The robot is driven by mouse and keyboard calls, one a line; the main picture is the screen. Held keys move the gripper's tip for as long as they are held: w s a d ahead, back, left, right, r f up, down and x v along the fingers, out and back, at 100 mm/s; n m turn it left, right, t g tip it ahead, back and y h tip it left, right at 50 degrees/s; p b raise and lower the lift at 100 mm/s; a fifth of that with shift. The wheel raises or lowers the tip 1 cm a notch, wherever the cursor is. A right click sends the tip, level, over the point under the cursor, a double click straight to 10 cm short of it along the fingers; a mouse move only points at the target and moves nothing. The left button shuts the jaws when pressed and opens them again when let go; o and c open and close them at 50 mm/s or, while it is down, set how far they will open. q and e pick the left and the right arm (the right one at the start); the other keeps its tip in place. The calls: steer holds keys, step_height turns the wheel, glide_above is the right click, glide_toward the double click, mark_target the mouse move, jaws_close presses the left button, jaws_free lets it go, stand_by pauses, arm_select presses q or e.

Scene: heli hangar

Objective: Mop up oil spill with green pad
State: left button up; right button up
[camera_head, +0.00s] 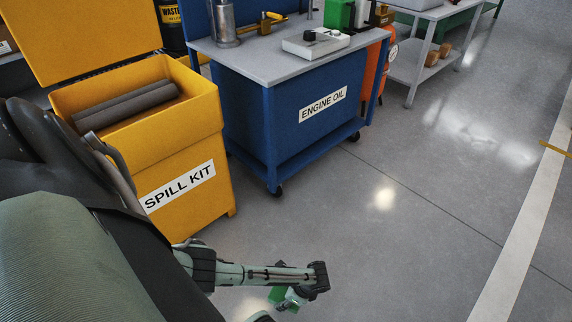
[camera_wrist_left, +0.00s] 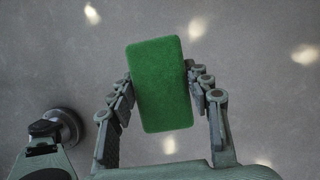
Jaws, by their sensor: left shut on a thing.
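The green pad (camera_wrist_left: 160,85) is a flat rectangular block with a fuzzy surface. My left gripper (camera_wrist_left: 159,76) is shut on it, one finger at each long side, and holds it above the grey floor. In the head view the left gripper (camera_head: 287,299) is low at the bottom centre, in front of the yellow spill kit box. Only a small part of the green pad (camera_head: 276,295) shows there; the rest is hidden by the arm and gripper. I see no oil spill in either view. My right gripper is not in view.
The yellow spill kit box (camera_head: 178,150), with its lid up and dark grey rolls (camera_head: 125,106) inside, stands left. A blue engine oil cart (camera_head: 290,125) on casters stands behind it. A grey shelf table (camera_head: 405,62) is farther back. Open floor (camera_head: 400,220) lies to the right.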

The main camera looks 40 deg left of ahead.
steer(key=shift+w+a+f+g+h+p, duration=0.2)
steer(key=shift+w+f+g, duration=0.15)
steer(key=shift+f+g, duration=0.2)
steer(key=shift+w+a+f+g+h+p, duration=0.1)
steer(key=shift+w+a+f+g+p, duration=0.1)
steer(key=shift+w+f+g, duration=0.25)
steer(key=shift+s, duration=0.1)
